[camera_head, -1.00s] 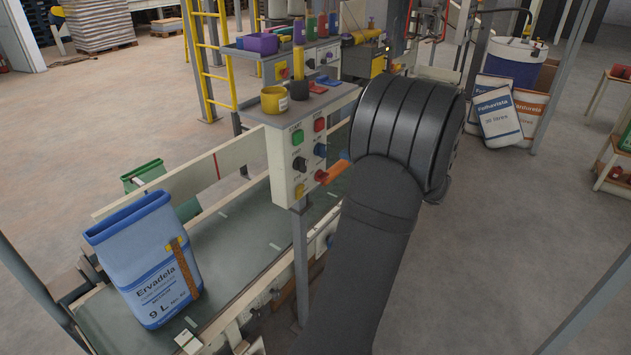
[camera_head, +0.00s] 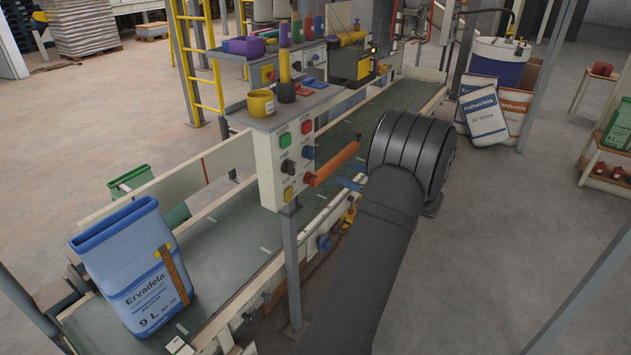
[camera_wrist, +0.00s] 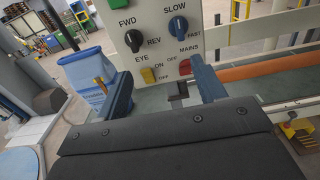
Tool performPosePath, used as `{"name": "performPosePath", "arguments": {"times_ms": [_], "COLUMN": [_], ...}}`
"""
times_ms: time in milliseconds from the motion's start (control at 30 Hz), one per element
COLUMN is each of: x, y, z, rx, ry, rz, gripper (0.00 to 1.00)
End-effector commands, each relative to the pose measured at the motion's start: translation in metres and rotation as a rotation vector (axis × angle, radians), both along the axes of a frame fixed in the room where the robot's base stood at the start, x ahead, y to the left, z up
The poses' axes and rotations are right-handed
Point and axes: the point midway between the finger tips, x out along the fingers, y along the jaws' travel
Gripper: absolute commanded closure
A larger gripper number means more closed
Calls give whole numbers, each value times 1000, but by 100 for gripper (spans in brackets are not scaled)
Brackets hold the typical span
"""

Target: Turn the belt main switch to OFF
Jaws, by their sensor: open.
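The control panel (camera_head: 283,165) stands on a post beside the belt. Its red MAINS switch (camera_head: 309,179) is at the lower right and also shows in the wrist view (camera_wrist: 185,67). An OFF label is at the switch's left; I cannot tell exactly where its handle points. My gripper (camera_wrist: 163,92) is open and empty, its blue fingers spread below the panel, the right one close below the red switch. In the head view a blue fingertip (camera_head: 350,184) shows right of the panel, apart from it; the rest is hidden by my arm.
The yellow EYE switch (camera_wrist: 148,75), black FWD/REV knob (camera_wrist: 133,40) and blue SLOW/FAST knob (camera_wrist: 178,27) surround the red switch. An orange bar (camera_head: 334,164) lies right of the panel. A blue sack (camera_head: 140,270) stands on the belt (camera_head: 225,255). Pots stand on the panel's top.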

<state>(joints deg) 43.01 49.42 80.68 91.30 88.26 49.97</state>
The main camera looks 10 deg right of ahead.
Motion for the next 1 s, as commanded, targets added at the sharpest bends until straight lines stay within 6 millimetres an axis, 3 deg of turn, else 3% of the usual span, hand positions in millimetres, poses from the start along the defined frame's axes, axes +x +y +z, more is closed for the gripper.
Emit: {"name": "performPosePath", "arguments": {"times_ms": [100, 333, 567, 1000], "x": [9, 15, 23, 84], "y": [-22, -43, -40, 23], "z": [-43, -94, -104, -104], "rx": [4, 1, 0, 0], "ry": [3, -1, -3, -3], "rz": [0, 2, 5, 7], "gripper": [36, 36, 36, 36]}}
